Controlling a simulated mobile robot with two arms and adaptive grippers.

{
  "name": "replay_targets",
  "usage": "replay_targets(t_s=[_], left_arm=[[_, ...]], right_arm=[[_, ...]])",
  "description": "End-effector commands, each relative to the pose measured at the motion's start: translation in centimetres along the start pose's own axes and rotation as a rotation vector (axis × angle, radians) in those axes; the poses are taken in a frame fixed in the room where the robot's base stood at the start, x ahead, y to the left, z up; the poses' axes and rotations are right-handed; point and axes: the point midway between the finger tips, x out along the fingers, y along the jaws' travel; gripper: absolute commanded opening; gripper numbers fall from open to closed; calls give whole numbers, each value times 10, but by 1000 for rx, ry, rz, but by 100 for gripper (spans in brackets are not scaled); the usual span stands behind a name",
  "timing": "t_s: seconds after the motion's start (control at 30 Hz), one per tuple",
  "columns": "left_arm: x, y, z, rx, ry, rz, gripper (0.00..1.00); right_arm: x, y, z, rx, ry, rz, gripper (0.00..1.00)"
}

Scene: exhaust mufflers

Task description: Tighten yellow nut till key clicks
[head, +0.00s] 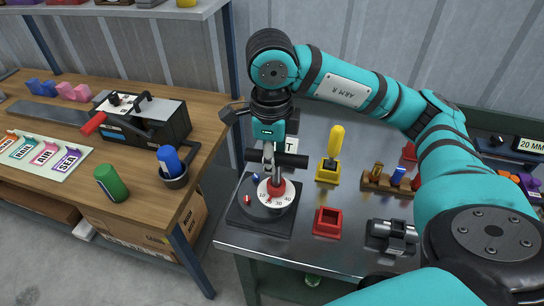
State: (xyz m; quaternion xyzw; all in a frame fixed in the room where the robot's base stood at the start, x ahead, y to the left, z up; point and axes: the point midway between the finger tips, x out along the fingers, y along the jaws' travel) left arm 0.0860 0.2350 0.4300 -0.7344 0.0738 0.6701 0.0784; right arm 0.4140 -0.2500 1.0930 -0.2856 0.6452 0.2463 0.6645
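My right gripper (268,158) is above the near left corner of the metal table, pointing down. It appears shut on a dark T-handled key (291,159). The key stands upright over a white numbered dial (274,194), and its lower end meets a red piece at the dial's middle. The dial sits on a black base (252,225). No yellow nut can be made out. A yellow-handled tool (336,138) stands in a yellow holder (327,172) behind and right of the dial. My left gripper is not in view.
An empty-looking red holder (327,222) and a dark metal clamp-like part (393,237) stand right of the dial. A wooden rack (386,183) lies farther back. The wooden bench (140,185) at left holds a green cylinder (111,183) and a black machine (140,118).

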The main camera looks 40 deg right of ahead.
Motion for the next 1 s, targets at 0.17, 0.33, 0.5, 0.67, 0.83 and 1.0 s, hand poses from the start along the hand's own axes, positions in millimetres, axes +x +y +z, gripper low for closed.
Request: replay_targets(t_s=[0.17, 0.33, 0.5, 0.67, 0.83, 1.0], left_arm=[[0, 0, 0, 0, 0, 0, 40], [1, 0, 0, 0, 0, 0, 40], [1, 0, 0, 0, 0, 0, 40], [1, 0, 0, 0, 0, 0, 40], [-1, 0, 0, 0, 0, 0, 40], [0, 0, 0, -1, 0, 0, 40]], right_arm=[[-1, 0, 0, 7, -1, -1, 0], [0, -2, 1, 152, 7, -1, 0], [-1, -2, 0, 202, 11, -2, 0], [-1, -2, 0, 205, 11, -2, 0], [-1, -4, 0, 345, 21, -2, 0], [0, -4, 0, 377, 22, -3, 0]])
